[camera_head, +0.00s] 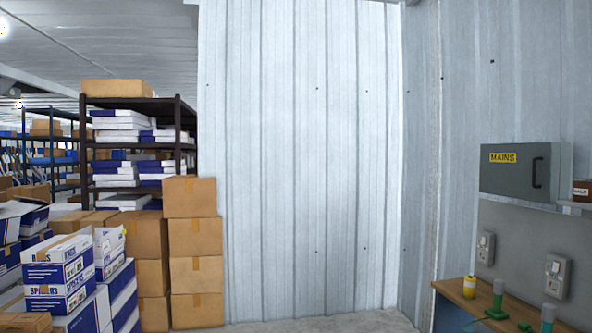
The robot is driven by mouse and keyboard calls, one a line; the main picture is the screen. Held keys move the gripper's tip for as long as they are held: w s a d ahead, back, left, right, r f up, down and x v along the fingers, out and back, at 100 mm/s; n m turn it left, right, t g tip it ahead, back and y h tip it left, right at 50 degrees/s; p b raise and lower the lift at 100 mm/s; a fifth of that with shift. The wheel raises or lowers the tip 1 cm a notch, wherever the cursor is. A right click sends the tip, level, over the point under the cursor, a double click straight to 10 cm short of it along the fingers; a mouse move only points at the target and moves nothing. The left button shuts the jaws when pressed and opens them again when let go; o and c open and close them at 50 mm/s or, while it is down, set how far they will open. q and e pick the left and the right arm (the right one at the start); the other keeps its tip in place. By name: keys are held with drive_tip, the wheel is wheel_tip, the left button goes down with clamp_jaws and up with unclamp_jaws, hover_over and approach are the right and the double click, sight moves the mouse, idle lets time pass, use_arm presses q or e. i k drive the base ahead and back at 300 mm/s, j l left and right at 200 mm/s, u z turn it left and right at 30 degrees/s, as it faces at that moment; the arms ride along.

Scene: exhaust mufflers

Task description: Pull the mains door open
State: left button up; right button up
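The mains door (516,172) is the front of a grey box on the right wall, with a yellow "MAINS" label (502,157) at its upper left. A dark vertical bar handle (538,172) sits near its right side. The door looks shut. Neither of my grippers shows in the head view, so I cannot see where they are relative to the door.
A shelf (576,208) runs beside and below the box, with a small brown box (582,191) on it. Wall sockets (557,275) and a wooden bench (455,291) with green-based items are below. Stacked cartons (195,250) stand left; the middle floor looks clear.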

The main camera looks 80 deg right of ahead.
sight(528, 171)
drive_tip(key=z, duration=4)
